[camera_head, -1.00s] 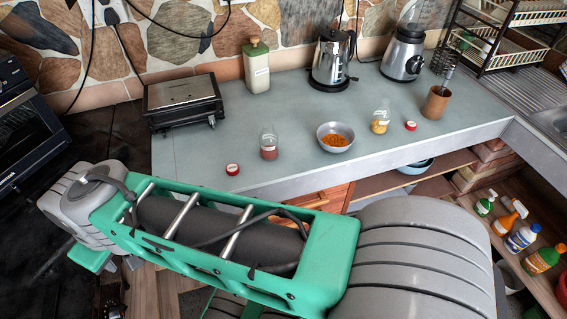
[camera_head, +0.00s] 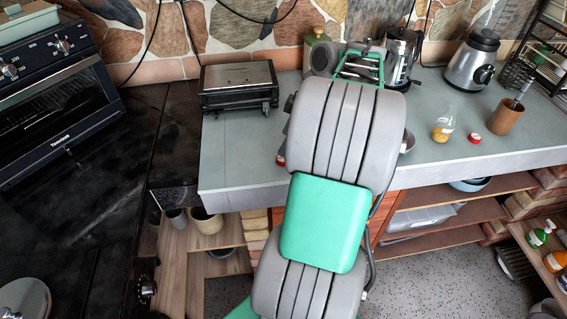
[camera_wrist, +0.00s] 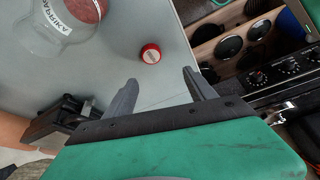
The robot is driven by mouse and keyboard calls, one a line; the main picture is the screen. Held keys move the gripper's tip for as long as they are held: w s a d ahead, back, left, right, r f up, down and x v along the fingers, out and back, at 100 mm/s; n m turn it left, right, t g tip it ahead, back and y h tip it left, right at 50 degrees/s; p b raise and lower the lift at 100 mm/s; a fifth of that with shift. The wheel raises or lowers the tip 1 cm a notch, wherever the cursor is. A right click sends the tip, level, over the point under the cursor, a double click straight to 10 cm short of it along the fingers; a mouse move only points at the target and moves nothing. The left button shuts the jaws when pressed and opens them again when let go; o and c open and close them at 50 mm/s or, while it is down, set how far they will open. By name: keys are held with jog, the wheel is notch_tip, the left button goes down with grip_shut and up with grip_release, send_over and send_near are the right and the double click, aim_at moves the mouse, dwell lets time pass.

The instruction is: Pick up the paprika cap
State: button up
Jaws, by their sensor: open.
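The paprika cap (camera_wrist: 151,54) is a small round red cap lying on the grey counter in the wrist view. In the head view only a red sliver of the cap (camera_head: 281,159) shows beside my arm. My gripper (camera_wrist: 160,86) is open and empty, its two fingers apart. In the wrist picture the cap lies beyond the fingertips, between their lines, and apart from them. The glass paprika jar (camera_wrist: 62,25), with red powder and a label, stands left of the cap. My arm hides the jar in the head view.
A second red cap (camera_head: 474,138) lies beside a jar of yellow spice (camera_head: 443,125). A metal grill (camera_head: 238,84) stands at the counter's back left. A blender (camera_head: 474,60) and a brown cup (camera_head: 507,116) are at right. The counter's front left is clear.

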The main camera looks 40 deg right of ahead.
jog(key=f, duration=0.2)
jog(key=w+f, duration=0.1)
jog(key=f, duration=0.4)
jog(key=shift+w+f, duration=0.25)
jog(key=shift+f, duration=0.1)
jog(key=shift+d, duration=0.1)
jog(key=shift+c, duration=0.2)
grip_shut()
